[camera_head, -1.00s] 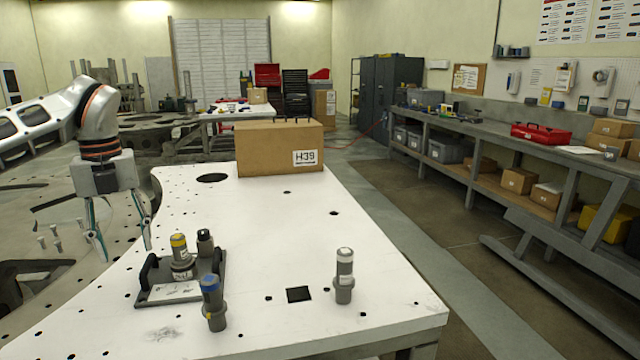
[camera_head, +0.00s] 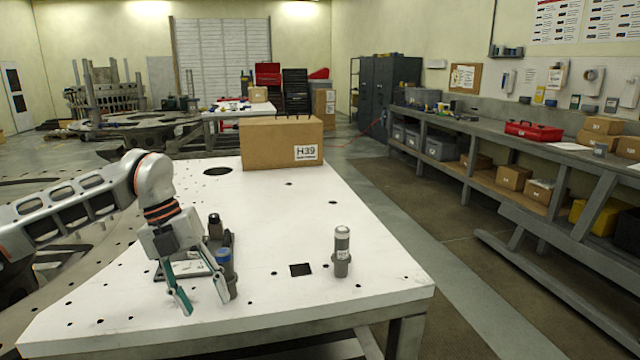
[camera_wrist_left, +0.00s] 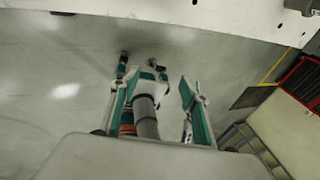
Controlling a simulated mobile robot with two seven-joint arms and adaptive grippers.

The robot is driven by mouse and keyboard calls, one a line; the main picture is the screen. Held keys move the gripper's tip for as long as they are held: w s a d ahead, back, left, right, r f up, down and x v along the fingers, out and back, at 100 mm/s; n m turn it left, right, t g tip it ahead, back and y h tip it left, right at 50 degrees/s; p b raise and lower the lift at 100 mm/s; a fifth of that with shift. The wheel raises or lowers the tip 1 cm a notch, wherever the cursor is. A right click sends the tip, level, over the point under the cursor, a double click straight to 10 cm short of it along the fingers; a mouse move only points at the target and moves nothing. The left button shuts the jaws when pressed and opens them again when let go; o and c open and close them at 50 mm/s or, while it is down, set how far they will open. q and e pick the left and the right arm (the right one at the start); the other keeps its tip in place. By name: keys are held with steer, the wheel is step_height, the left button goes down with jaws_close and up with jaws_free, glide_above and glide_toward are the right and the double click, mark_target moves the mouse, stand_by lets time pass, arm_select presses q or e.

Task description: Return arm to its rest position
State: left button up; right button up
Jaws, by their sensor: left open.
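My left gripper (camera_head: 205,302) is open with nothing between its fingertips in the head view. It hangs over the front left part of the white plate (camera_head: 290,230), in front of a dark tray (camera_head: 230,239). A blue-banded grey tool (camera_head: 225,268) stands just behind its right finger; I cannot tell whether they touch. A black-topped tool (camera_head: 214,227) shows behind the wrist. The yellow-topped tool is hidden by the gripper. A white-topped grey tool (camera_head: 342,252) stands upright farther right. The wrist view shows both open fingers (camera_wrist_left: 158,103), with an unclear grey cylinder (camera_wrist_left: 146,117) beyond.
A cardboard box marked H39 (camera_head: 281,144) stands at the plate's far end. The plate has a square hole (camera_head: 301,270) and several small holes. Its middle is clear. A workbench (camera_head: 490,135) with boxes and a red case (camera_head: 538,131) runs along the right wall.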

arm_select(q)
steer(key=s+d+f+n+h, duration=0.1)
steer(key=s+d+h, duration=0.35)
steer(key=d, duration=0.45)
steer(key=s+d+f+h, duration=0.1)
steer(key=s+d+h, duration=0.2)
steer(key=d+h, duration=0.5)
steer(key=s+d+f+n+h, duration=0.1)
steer(key=s+d+h, duration=0.25)
steer(key=d, duration=0.75)
steer(key=w+a+f+n+t+y, duration=0.2)
steer(key=a+f+n+t+y, duration=0.4)
steer(key=n+t, duration=0.4)
steer(key=w+a+f+n+t+y, duration=0.1)
steer(key=a+f+n+t+y, duration=0.3)
steer(key=a+f+n+t, duration=0.45)
steer(key=s+a+f+n+g+y, duration=0.3)
steer(key=s+f, duration=0.4)
steer(key=f, duration=0.3)
steer(key=s+a+f+n+g+y, duration=0.3)
steer(key=s+a+f+n, duration=0.3)
steer(key=s+a+f, duration=0.2)
step_height(320, 180, down, 2)
steer(key=shift+s+a+f+y, duration=0.15)
steer(key=shift+s+y, duration=0.1)
steer(key=shift+y, duration=0.25)
